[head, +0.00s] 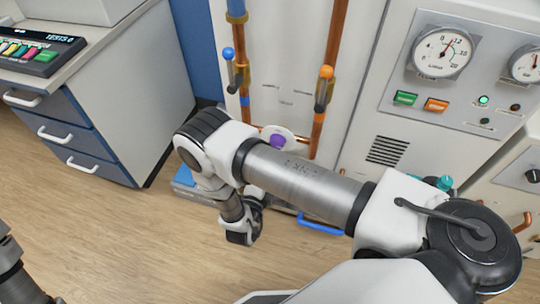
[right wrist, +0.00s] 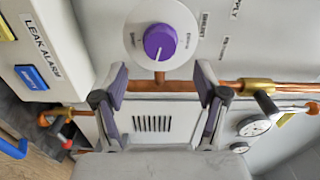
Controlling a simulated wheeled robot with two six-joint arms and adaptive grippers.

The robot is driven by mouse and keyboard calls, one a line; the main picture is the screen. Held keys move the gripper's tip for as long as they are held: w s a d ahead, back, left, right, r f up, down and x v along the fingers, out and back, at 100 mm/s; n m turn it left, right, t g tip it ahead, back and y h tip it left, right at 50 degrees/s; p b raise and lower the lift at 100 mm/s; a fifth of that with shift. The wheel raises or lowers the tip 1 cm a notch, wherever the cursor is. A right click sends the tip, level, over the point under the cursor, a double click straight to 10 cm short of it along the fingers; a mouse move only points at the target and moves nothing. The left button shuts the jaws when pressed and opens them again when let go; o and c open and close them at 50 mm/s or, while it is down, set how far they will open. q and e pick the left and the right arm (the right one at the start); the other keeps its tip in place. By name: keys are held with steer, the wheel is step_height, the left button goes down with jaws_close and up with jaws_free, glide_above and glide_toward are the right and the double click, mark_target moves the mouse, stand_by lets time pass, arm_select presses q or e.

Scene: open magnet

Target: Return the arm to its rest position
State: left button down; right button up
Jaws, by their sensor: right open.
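My right arm comes in from the lower right in the head view and crosses the middle, its far end bent down. My right gripper (right wrist: 160,76) is open in the right wrist view, with nothing between its fingers; in the head view it is mostly hidden by my arm. A purple knob (right wrist: 160,42) on a round white plate lies beyond the fingertips, apart from them. The knob (head: 277,141) also shows just above my forearm in the head view. Part of my left arm is at the lower left edge; its gripper is out of view.
Copper pipes with a blue-handled valve (head: 229,56) and an orange-handled valve (head: 326,74) run near the arm. A gauge panel (head: 458,62) is at right. A drawer cabinet (head: 75,130) with a button box (head: 38,52) stands at left. The floor at lower left is clear.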

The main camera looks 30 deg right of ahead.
stand_by(0.4)
steer(key=s+d+f+n+g+y, duration=0.45)
steer(key=f+n+y, duration=0.2)
steer(key=n, duration=0.65)
steer(key=s+a+n+g+y, duration=0.3)
steer(key=s+n, duration=0.3)
steer(key=s, duration=0.2)
steer(key=s+a+n+g+y, duration=0.2)
steer(key=s+n+g+y, duration=0.15)
steer(key=s+n, duration=0.35)
steer(key=s+a+r+p, duration=0.1)
steer(key=s+r+p, duration=0.2)
steer(key=r+p, duration=1.1)
steer(key=shift+r+n+g+y, duration=0.3)
steer(key=shift+r+n+y, duration=0.1)
steer(key=shift+r, duration=0.5)
steer(key=shift+s, duration=0.1)
